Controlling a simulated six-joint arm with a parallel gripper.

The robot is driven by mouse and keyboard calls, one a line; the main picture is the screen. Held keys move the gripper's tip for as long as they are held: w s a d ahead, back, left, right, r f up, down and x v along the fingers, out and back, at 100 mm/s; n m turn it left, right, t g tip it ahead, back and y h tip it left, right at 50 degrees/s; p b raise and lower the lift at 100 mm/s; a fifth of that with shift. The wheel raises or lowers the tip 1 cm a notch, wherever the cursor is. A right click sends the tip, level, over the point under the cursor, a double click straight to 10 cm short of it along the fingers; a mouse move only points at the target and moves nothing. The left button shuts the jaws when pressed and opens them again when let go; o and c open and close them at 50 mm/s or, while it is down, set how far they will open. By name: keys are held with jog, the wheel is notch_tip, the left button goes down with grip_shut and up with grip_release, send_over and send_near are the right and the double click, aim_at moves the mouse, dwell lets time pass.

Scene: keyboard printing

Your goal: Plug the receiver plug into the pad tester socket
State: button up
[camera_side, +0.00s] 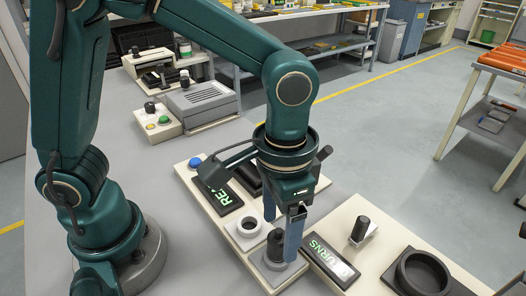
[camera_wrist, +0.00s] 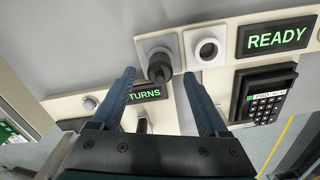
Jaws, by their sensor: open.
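The black receiver plug (camera_side: 275,243) stands upright in a pale square holder (camera_side: 269,277) on the cream panel. In the wrist view the plug (camera_wrist: 159,68) shows between my fingertips, with a gap on both sides. My gripper (camera_side: 281,240) is open, its blue fingers pointing down around the plug; it also shows in the wrist view (camera_wrist: 160,74). A white square block with a dark round hole, which looks like the tester socket (camera_side: 248,225), sits beside the holder. It appears empty in the wrist view (camera_wrist: 207,49). The front finger hides part of the holder.
A READY display (camera_wrist: 277,38) and a black keypad (camera_wrist: 264,94) sit near the socket. A second display (camera_side: 330,262) lies right of my fingers. Beyond it are a black-handled part (camera_side: 360,230) and a large black ring (camera_side: 421,272). A blue button (camera_side: 195,163) is at the panel's far end.

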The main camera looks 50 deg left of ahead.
aim_at(279, 236)
jog(key=shift+f, duration=1.5)
grip_shut()
jog(key=shift+r, duration=0.2)
dwell(0.5)
jog(key=shift+r, duration=1.35)
jog(key=shift+r, duration=0.1)
jog(key=shift+r, duration=1.9)
